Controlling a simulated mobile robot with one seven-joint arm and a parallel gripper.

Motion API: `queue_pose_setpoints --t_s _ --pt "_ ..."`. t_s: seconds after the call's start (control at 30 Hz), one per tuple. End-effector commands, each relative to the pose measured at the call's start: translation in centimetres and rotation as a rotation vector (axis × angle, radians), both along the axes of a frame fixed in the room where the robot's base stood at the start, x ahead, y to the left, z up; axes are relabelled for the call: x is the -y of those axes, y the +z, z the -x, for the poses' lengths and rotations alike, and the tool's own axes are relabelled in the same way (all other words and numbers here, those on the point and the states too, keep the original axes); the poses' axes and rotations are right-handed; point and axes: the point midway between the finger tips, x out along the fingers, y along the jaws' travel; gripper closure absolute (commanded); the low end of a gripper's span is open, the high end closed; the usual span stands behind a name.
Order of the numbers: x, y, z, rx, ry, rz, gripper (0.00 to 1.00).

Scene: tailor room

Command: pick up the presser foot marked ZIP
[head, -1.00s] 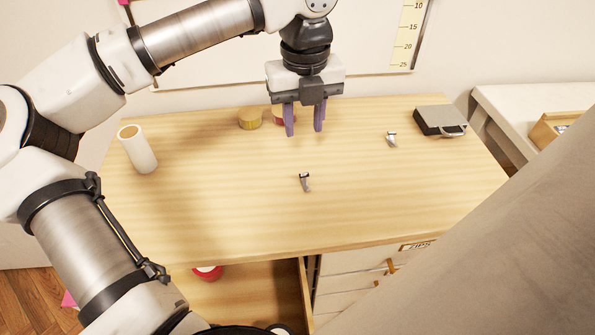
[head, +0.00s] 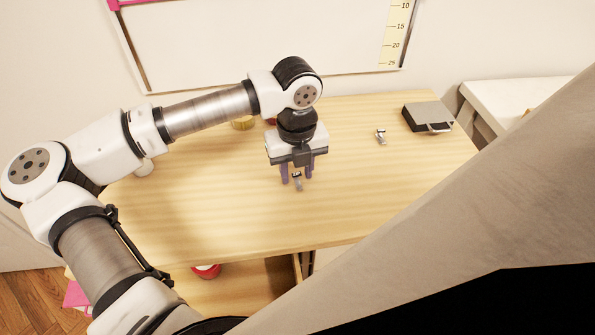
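Two small metal presser feet are on the wooden table (head: 190,208). The nearer presser foot (head: 298,184) is at the table's middle, its top between the fingers of my gripper (head: 297,180) in the head view. The other presser foot (head: 381,136) lies farther back to the right, clear of my gripper. My gripper points down with its purple fingers apart, one on each side of the nearer foot. Whether the fingers touch it cannot be seen. Any marking on either foot is too small to read.
A grey and black box (head: 428,117) with a handle stands at the table's back right. A yellowish round thing (head: 242,124) is partly hidden behind my arm. A grey slanted surface covers the lower right of the view. The table's left front is clear.

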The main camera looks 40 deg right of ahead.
Motion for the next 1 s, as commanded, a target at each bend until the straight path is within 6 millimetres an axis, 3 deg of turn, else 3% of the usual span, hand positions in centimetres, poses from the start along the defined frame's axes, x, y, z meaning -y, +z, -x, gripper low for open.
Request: queue_pose_setpoints --t_s 0.17,0.43,0.77,1.0 --pt "0.0 0.0 0.0 0.0 0.0 0.0 0.65" --pt "0.0 0.0 0.0 0.0 0.0 0.0 1.0" --pt "0.0 0.2 0.0 0.0 0.0 -0.001 1.0" --pt "0.0 2.5 -0.1 0.003 0.001 -0.001 1.0"
